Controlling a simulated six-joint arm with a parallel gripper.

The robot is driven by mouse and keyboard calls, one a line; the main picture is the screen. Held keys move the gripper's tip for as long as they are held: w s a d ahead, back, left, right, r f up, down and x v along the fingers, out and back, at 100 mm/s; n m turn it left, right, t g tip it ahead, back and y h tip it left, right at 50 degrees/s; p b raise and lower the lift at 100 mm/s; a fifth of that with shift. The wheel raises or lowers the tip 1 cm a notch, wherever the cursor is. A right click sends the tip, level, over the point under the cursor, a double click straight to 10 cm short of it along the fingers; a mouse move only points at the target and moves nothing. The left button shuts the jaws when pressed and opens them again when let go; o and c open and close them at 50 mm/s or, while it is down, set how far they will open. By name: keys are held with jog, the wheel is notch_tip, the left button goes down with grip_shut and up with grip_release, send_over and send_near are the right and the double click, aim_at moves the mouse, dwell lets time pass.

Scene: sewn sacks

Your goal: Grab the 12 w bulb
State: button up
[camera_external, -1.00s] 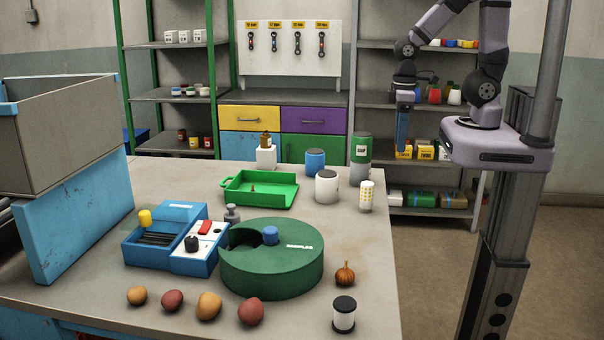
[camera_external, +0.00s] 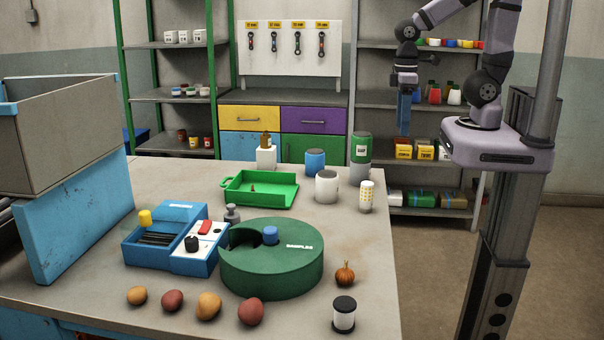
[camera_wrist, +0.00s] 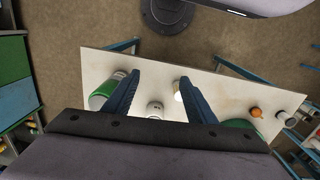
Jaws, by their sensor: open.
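I cannot make out a bulb marked 12 W in either view. Yellow boxes (camera_external: 403,149) with small dark print stand on the right-hand shelf, too small to read. Several small items (camera_external: 274,42) hang under yellow labels on the white board, also unreadable. My gripper (camera_external: 405,132) hangs in the air behind the table's right end, fingers pointing down, in front of the shelf in the picture. In the wrist view my gripper (camera_wrist: 157,80) has its two blue fingers spread, with nothing held between them.
The table (camera_external: 375,260) bears a green round container (camera_external: 270,275), a green tray (camera_external: 240,197), a white jar (camera_external: 327,187), a green can (camera_external: 361,150), a dotted shaker (camera_external: 366,197), an onion (camera_external: 345,274) and a spool (camera_external: 344,315). The air around my gripper looks free.

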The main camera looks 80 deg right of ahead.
notch_tip(320, 180, down, 4)
jog(key=s+f+n+g+h+b, duration=0.1)
jog(key=n+g+h+b, duration=0.1)
jog(key=n+h+b, duration=0.55)
jog(key=w+a+r+n+t+h+b, duration=0.2)
jog(key=w+a+n+t+h+b, duration=0.15)
jog(key=a+n+t, duration=0.35)
jog(key=w+a+r+n+t+h+b, duration=0.3)
jog(key=a+n+t+h, duration=0.15)
jog(key=a+n, duration=0.45)
jog(key=p, duration=0.1)
send_near(371, 193)
jog(key=shift+y, duration=0.25)
jog(key=w+d, duration=0.1)
jog(key=d, duration=0.1)
jog(key=w+d+r, duration=0.1)
jog(key=d, duration=0.1)
jog(key=shift+w, duration=0.15)
jog(key=shift+f, duration=0.25)
jog(key=shift+p+x, duration=2.05)
jog(key=shift+x, duration=1.2)
jog(key=shift+w+d, duration=0.25)
jog(key=shift+d, duration=0.1)
jog(key=c, duration=1.1)
